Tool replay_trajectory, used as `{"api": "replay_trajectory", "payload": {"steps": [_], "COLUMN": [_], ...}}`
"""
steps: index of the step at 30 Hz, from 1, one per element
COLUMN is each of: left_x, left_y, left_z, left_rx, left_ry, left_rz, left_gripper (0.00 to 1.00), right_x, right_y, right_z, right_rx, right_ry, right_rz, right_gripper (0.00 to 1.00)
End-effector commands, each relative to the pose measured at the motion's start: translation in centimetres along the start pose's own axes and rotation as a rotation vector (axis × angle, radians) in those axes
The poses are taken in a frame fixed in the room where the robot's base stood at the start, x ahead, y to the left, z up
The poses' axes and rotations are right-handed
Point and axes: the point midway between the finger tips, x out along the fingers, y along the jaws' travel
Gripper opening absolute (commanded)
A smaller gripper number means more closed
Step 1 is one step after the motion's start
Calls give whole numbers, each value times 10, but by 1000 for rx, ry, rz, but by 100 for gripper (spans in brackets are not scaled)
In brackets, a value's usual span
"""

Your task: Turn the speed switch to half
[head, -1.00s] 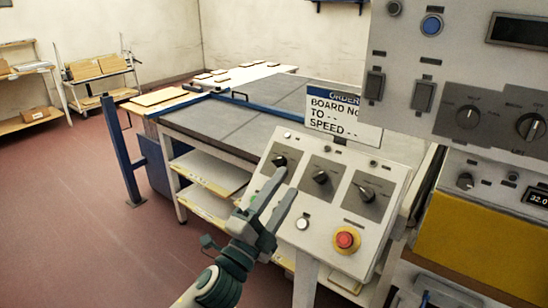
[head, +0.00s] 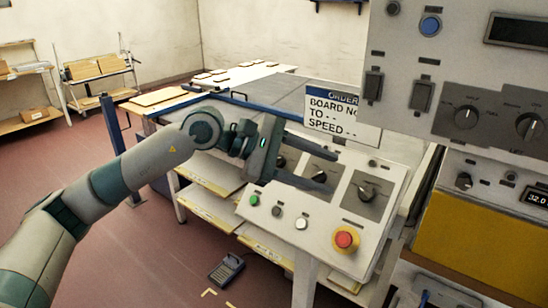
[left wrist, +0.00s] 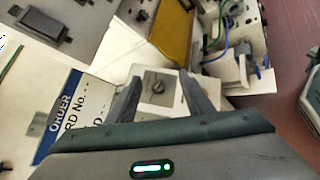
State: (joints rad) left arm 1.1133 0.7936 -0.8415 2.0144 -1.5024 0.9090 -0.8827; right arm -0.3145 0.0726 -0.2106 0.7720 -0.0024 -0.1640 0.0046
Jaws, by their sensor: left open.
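The sloped control panel (head: 322,238) carries three rotary switches on dark plates. The right switch (head: 367,190) is in plain view, the middle switch (head: 320,177) shows between my fingers, and the left one is mostly hidden behind my gripper. Their labels are too small to read, so I cannot tell which is the speed switch. My left gripper (head: 331,171) is open and empty over the panel, its fingers pointing right. In the left wrist view one switch (left wrist: 158,87) shows beyond and between the open fingers (left wrist: 163,77); contact is not visible. My right gripper is out of view.
An order sign (head: 333,110) stands behind the panel, close to my upper finger. A red stop button (head: 345,239) and a green button (head: 254,201) sit on the panel's lower part. A taller cabinet (head: 410,50) rises at the right. A foot pedal (head: 227,268) lies on the floor.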

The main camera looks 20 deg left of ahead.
Motion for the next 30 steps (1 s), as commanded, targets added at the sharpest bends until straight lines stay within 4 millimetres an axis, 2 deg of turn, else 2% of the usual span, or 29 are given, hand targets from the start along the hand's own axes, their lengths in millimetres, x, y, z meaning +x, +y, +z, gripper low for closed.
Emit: {"api": "replay_trajectory", "payload": {"steps": [3,6,9,13,18,30], "left_x": [-39,-78,-116,-151,-166,-163], "left_y": [26,46,62,75,80,80], "left_z": [-37,-65,-85,-99,-105,-105], "left_rx": [161,258,316,353,365,363], "left_ry": [245,436,591,720,775,771], "left_rz": [-22,-43,-60,-74,-83,-83], "left_gripper": [47,47,47,47,47,47], "right_x": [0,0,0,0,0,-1], "right_y": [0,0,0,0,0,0], "right_z": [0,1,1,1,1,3], "right_rx": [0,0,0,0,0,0], "right_ry": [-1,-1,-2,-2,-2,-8], "right_rz": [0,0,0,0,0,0], "right_gripper": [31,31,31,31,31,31]}}
